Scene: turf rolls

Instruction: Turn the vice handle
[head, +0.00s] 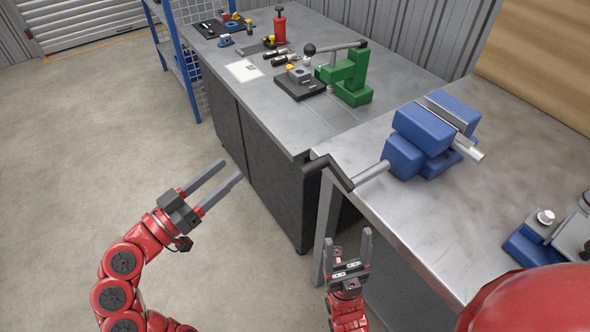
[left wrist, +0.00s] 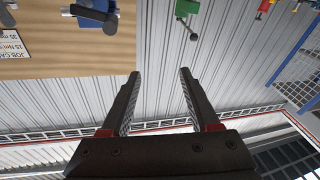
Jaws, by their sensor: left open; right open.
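The blue vice (head: 425,135) is mounted on the right-hand metal bench in the head view. Its black handle (head: 328,168) hangs past the bench edge on a steel screw (head: 370,174). My left gripper (head: 230,172) is open and empty over the floor, left of the handle and apart from it. My right gripper (head: 352,242) is open and empty in front of the bench edge, below the handle in the picture. The left wrist view shows the open left fingers (left wrist: 157,80) with nothing between them. A blue object at its top left may be the vice.
A second bench (head: 230,72) behind carries a green press (head: 350,78), a red bottle-like tool (head: 280,28) and small parts. A blue shelf frame (head: 176,60) stands beside it. Another blue device (head: 535,245) sits at the right bench's front. Floor at left is clear.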

